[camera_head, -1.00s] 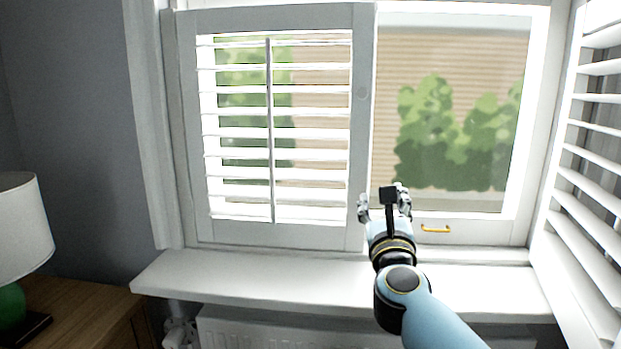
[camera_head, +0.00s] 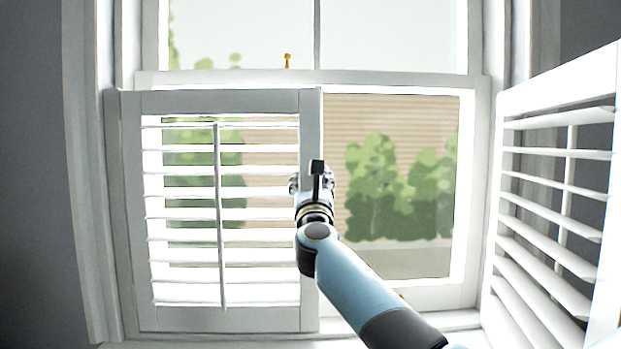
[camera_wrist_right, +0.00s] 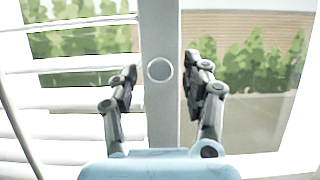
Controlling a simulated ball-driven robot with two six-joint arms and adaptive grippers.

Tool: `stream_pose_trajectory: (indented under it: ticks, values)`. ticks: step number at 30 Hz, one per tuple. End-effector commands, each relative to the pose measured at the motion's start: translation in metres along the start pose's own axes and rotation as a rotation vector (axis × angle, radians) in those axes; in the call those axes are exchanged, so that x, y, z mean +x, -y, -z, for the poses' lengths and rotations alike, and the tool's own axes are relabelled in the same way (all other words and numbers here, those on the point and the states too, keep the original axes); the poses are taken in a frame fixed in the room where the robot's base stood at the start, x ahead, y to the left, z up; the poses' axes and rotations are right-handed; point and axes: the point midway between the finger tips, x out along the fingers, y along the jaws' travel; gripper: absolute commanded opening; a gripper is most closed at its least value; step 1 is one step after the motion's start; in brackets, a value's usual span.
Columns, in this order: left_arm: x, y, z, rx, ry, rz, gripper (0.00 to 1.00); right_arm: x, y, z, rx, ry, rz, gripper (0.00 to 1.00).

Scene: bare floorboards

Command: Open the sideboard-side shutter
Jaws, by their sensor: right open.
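The left shutter (camera_head: 308,275), a white louvred panel with a vertical tilt rod, covers the left half of the lower window and looks closed. In the earlier head view it is on the side of the wooden cabinet with the lamp. My right gripper (camera_head: 312,182) is in front of this shutter's right stile, about mid-height. In the right wrist view the open fingers (camera_wrist_right: 160,90) are on either side of the stile, with a small round knob (camera_wrist_right: 160,69) between and just beyond them. I cannot tell whether they touch the stile. The head view hides the knob. My left gripper is out of view.
The right shutter (camera_head: 550,180) is swung open into the room at the right. The lower window's right half (camera_head: 400,190) is uncovered, with bushes outside. A small yellow catch (camera_head: 287,60) is on the middle rail. The sill (camera_head: 460,320) runs below.

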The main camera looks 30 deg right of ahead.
Motion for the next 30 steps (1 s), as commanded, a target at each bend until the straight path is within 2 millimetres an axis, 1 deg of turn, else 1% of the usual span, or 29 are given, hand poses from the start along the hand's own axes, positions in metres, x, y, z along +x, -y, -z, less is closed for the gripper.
stream_pose_trajectory:
  ticks: [3, 9, 20, 21, 30]
  values:
    - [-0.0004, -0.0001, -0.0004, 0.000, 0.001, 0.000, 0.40, 0.0036, 0.0000, -0.0002, 0.001, 0.000, 0.000, 0.48]
    - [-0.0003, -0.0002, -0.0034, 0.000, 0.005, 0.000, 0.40, 0.0033, 0.0000, 0.0002, 0.001, 0.000, 0.000, 0.48]
    - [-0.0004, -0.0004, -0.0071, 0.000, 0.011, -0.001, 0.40, 0.0030, 0.0000, 0.0002, 0.000, 0.000, 0.000, 0.01]
    - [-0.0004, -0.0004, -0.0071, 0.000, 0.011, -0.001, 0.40, 0.0030, 0.0000, 0.0002, 0.000, 0.000, 0.000, 0.00]
    - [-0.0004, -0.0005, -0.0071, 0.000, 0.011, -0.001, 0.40, 0.0025, -0.0001, 0.0001, 0.000, 0.000, 0.001, 0.00]
